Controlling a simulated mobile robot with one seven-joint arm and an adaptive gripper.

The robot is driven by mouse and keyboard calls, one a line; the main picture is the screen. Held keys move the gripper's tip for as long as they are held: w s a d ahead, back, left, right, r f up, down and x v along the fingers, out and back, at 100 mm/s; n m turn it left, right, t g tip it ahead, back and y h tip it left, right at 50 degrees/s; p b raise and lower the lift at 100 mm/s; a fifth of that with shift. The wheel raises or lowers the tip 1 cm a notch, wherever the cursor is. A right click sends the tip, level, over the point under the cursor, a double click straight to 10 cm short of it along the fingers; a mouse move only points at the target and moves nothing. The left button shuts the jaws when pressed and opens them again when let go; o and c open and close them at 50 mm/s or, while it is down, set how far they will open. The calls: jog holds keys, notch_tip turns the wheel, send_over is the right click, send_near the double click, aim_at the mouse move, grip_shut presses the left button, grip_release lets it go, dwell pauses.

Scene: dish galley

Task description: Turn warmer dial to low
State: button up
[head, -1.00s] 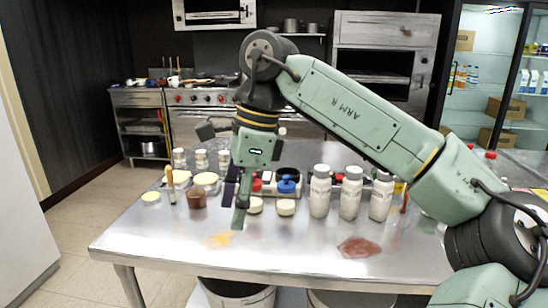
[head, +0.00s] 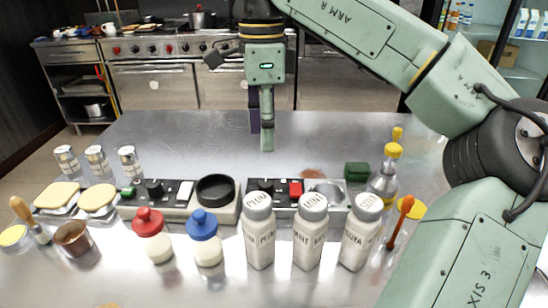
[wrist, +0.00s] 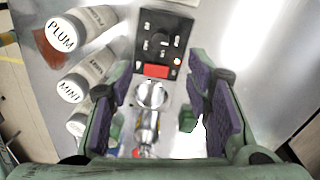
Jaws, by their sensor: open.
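A black control panel (wrist: 150,22) with white labels, a red switch (wrist: 156,71) and a small lit orange lamp shows in the wrist view. A dark dial seems to sit among its labels; its setting is too small to tell. In the head view the red switch (head: 296,190) is partly behind the bottles. Another panel to the left carries a black knob (head: 154,188), a white switch (head: 185,190) and a black round well (head: 215,189). My gripper (head: 262,138) is open and empty, pointing down above the table behind the panels. The panel lies beyond the spread fingers (wrist: 160,85) in the wrist view.
White bottles labelled PLUM (head: 259,232), MINT (head: 310,232) and SOYA (head: 360,232) stand in front of the red-switch panel. An oil bottle (head: 385,180) stands right. The table behind is mostly clear.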

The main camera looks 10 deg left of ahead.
aim_at(266, 182)
jog(key=f, duration=1)
jog(key=shift+s+f, duration=0.25)
jog(key=shift+f, duration=0.05)
jog(key=shift+c, duration=0.5)
grip_shut()
